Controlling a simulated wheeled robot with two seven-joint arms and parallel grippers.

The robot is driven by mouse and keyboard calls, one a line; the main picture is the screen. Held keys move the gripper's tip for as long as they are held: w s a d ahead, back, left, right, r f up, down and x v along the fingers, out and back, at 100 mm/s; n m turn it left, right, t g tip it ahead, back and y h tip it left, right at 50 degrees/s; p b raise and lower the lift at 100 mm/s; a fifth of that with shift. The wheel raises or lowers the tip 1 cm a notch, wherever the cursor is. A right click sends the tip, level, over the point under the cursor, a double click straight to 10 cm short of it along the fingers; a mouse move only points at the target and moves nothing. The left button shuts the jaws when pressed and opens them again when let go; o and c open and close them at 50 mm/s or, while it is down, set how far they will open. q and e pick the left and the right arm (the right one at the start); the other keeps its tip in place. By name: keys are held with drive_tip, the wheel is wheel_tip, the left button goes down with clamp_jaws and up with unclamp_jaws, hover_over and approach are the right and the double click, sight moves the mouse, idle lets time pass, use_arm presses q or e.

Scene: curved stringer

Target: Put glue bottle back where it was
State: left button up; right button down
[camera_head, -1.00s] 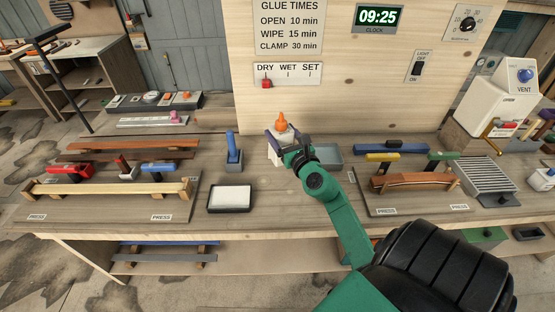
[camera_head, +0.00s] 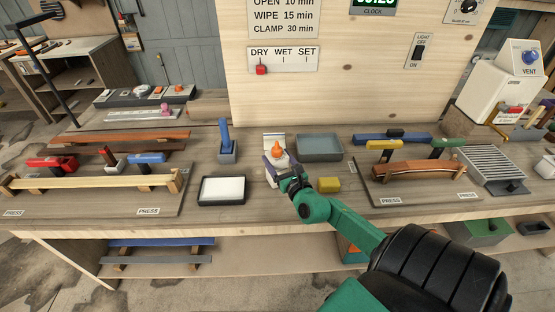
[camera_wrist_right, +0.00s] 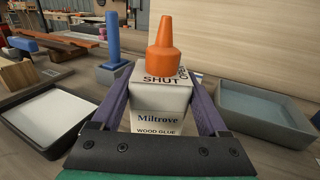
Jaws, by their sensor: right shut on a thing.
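The glue bottle is white with an orange nozzle cap (camera_head: 278,149); in the right wrist view its label (camera_wrist_right: 158,118) reads "Miltrove Wood Glue", with "SHUT" on its top edge. My right gripper (camera_head: 277,168) is shut on the bottle, its purple fingers on both sides. The bottle is upright at the middle of the bench, low near the bench top; I cannot tell whether its base touches. A small pale card or plate (camera_head: 274,141) shows just behind it. My left gripper is out of view.
A white pad in a black tray (camera_head: 222,190) lies left of the bottle, and a blue-handled tool in a holder (camera_head: 226,145) stands behind it. A grey tray (camera_head: 320,147) is to the right, a yellow sponge-like block (camera_head: 329,185) nearer. Clamped stringers (camera_head: 418,168) stand further right.

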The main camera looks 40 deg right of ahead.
unclamp_jaws()
drive_tip(key=shift+s+a, duration=0.1)
drive_tip(key=shift+r, duration=0.15)
drive_tip(key=b+v, duration=0.1)
drive_tip(key=v, duration=1.1)
drive_tip(key=shift+b, duration=0.3)
